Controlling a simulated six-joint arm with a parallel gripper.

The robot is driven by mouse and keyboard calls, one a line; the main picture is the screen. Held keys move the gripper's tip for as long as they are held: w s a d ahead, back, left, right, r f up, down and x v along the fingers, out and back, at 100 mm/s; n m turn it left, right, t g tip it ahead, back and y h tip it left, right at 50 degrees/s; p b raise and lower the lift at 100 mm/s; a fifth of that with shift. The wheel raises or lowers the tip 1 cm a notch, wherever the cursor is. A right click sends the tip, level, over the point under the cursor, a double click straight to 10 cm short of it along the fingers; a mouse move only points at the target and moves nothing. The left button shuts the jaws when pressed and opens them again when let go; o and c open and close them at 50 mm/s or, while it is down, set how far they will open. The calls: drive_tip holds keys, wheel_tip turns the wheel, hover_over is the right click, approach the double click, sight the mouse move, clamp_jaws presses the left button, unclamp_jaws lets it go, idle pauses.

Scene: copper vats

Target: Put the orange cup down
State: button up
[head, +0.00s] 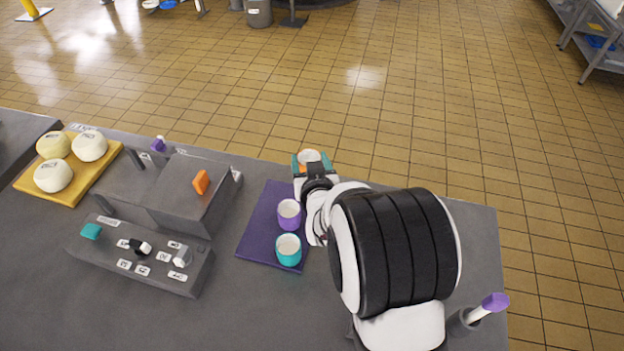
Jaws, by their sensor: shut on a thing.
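The orange cup (309,155) is at the far edge of the counter, between the teal fingers of my gripper (310,161). My gripper is shut on it, and only its top and part of its side show. Whether its base touches anything is hidden by the gripper. A purple mat (257,228) lies on the counter just nearer than my gripper. A purple cup (289,214) and a teal cup (288,249) stand upright on the mat's right side, beside my arm.
Left of the mat stands a grey box with an orange switch (201,182) and a control panel (140,255) with knobs. A yellow board (75,190) holds several pale round things. A purple-tipped handle (494,302) stands in a holder at right. The mat's left part is bare.

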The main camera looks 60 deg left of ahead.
drive_tip(key=shift+s+d+r+m+t+h, duration=0.15)
drive_tip(key=shift+d+r+m+t+h, duration=0.35)
drive_tip(key=shift+d+r+m+t, duration=0.3)
drive_tip(key=w+d+m+t+h, duration=0.1)
drive_tip(key=d+m+t+h, duration=0.5)
drive_tip(key=d, duration=0.9)
drive_tip(key=shift+m, duration=0.6)
wheel_tip(320, 180, down, 11)
drive_tip(key=shift+w+d+r, duration=0.1)
drive_tip(key=shift+d, duration=0.05)
drive_tip(key=shift+g+h, duration=0.3)
drive_tip(key=o, duration=1.4)
drive_tip(key=v, duration=1.2)
drive_tip(key=shift+d, duration=0.1)
